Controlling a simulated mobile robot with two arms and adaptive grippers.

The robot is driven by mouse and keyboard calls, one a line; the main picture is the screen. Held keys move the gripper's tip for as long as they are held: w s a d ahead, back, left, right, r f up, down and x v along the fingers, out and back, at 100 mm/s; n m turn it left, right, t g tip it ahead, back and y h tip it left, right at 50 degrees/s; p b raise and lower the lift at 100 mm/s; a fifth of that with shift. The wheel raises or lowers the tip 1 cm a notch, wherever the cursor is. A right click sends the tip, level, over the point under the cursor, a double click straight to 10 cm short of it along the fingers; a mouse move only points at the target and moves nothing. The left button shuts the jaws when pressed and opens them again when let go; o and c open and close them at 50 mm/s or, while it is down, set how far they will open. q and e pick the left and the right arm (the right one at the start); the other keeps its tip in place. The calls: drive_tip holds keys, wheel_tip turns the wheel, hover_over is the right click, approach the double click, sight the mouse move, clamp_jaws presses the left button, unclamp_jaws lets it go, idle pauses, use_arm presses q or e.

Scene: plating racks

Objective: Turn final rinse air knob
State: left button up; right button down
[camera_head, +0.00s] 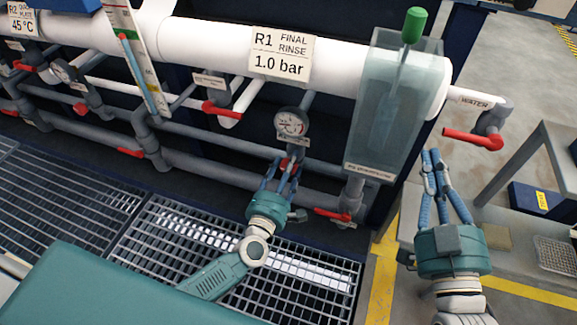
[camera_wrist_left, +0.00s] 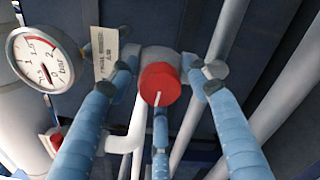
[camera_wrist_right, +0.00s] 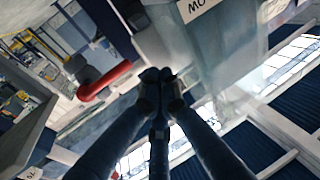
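The red final rinse air knob (camera_head: 288,164) sits below a round pressure gauge (camera_head: 291,123) on the grey pipework. In the left wrist view the knob (camera_wrist_left: 160,84) faces me with a white pointer line running downward. My left gripper (camera_head: 284,166) is at the knob, its blue fingers open and spread around it; I cannot tell if they touch it. The gauge (camera_wrist_left: 45,60) shows at the left of that view. A sign reading R1 final rinse 1.0 bar (camera_head: 281,55) hangs above. My right gripper (camera_head: 432,158) is shut and empty; its fingertips (camera_wrist_right: 157,77) meet.
A translucent tank (camera_head: 397,105) with a green-topped rod (camera_head: 413,25) stands right of the gauge. Red valve handles (camera_head: 473,139) (camera_head: 333,214) stick out nearby. A metal grating (camera_head: 315,275) lies below. A grey bench (camera_head: 535,225) stands at the right.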

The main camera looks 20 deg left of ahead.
use_arm(q)
drive_tip(key=c, duration=0.7)
drive_tip(key=shift+c, duration=0.2)
